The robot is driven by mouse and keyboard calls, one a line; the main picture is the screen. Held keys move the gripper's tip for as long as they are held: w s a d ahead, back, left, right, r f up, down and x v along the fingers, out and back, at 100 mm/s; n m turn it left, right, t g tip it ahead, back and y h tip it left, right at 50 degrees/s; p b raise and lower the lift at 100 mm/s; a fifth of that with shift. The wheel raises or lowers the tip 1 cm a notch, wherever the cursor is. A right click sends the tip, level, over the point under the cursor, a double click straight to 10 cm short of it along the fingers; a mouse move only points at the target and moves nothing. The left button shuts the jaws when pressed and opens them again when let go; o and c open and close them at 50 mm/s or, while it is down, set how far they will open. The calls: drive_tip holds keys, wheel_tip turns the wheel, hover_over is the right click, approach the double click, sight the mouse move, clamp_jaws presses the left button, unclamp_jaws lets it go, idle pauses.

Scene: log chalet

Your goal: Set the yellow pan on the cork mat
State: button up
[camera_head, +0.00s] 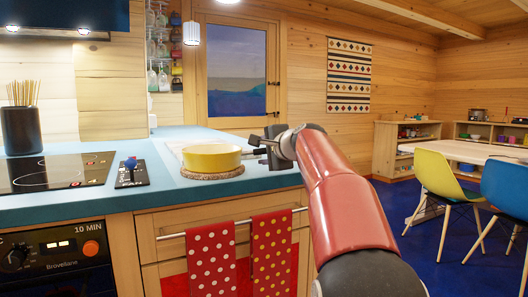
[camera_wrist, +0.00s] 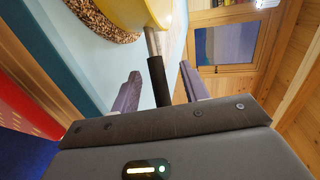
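The yellow pan (camera_head: 211,158) sits upright on the round cork mat (camera_head: 211,175) on the blue counter. In the wrist view the yellow pan (camera_wrist: 118,10) is cut off by the top edge, with the speckled cork mat (camera_wrist: 103,22) beneath it. Its dark handle (camera_wrist: 158,80) points toward my gripper. My gripper (camera_wrist: 158,88) is open, with one finger on each side of the handle and visible gaps between. In the head view my gripper (camera_head: 266,147) is at the pan's right, around the handle end, which it partly hides.
The blue counter (camera_head: 95,208) holds a black cooktop (camera_head: 60,172) and a dark utensil pot (camera_head: 21,130) at the left. Two dotted towels (camera_head: 211,262) hang on the rail below. Chairs (camera_head: 445,180) and a table stand at the right.

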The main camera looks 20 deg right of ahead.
drive_tip(key=shift+f, duration=0.15)
drive_tip(key=b+v, duration=0.1)
drive_tip(key=v, duration=0.7)
drive_tip(key=s+a+f+n+g+y+p, duration=0.15)
drive_tip(key=s+a+f+n+g, duration=0.6)
drive_tip(key=s+a+f, duration=0.75)
drive_tip(key=s+a+f+n+g+h+p, duration=0.1)
drive_tip(key=s+a+f+n, duration=0.1)
drive_tip(key=s+f+n, duration=0.3)
drive_tip(key=s+a+f+n+g+h+p, duration=0.1)
drive_tip(key=s+f+n, duration=0.3)
drive_tip(key=s+f, duration=0.6)
drive_tip(key=shift+s+a+f+n, duration=0.2)
drive_tip(key=shift+s+a+n, duration=0.1)
drive_tip(key=shift+a+n, duration=0.1)
